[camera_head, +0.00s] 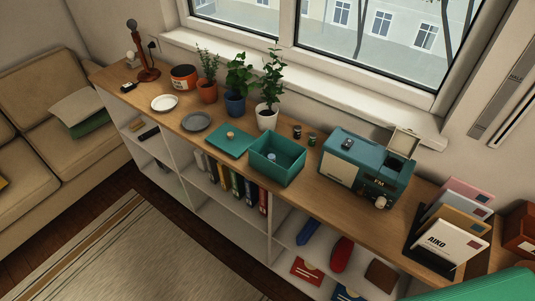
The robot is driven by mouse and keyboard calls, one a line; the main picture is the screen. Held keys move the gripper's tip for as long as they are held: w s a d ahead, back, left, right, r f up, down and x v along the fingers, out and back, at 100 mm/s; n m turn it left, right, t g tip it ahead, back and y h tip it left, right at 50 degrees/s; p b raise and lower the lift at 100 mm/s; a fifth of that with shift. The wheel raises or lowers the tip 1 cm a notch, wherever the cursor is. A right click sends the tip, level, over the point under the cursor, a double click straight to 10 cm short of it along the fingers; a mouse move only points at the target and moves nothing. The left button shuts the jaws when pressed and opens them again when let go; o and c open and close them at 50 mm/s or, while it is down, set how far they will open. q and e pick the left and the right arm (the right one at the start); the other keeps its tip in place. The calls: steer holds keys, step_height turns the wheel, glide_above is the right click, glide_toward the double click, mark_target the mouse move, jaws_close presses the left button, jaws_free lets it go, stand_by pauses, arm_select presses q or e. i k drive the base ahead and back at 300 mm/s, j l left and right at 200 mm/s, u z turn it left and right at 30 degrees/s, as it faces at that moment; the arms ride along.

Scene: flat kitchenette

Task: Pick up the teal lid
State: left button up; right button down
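The teal lid (235,148) lies flat on the wooden top of the low shelf unit. It is square, with a small pale knob (230,135) in its middle. The open teal box (278,173) stands just to its right, and a small light-coloured thing shows inside it. Nothing rests on the lid. Neither of my grippers is in view.
A grey plate (196,122) lies left of the lid, with a white plate (164,103) farther left. Potted plants (267,119) stand behind. A teal radio-like appliance (365,167) is to the right. A green surface (485,288) fills the lower right corner.

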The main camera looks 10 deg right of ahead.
mark_target(232, 139)
steer(key=i+j+z, duration=0.15)
steer(key=z, duration=0.25)
steer(key=i+j+z, duration=0.1)
steer(key=z, duration=0.25)
steer(key=j+z, duration=0.4)
steer(key=i+l, duration=0.05)
steer(key=l, duration=0.05)
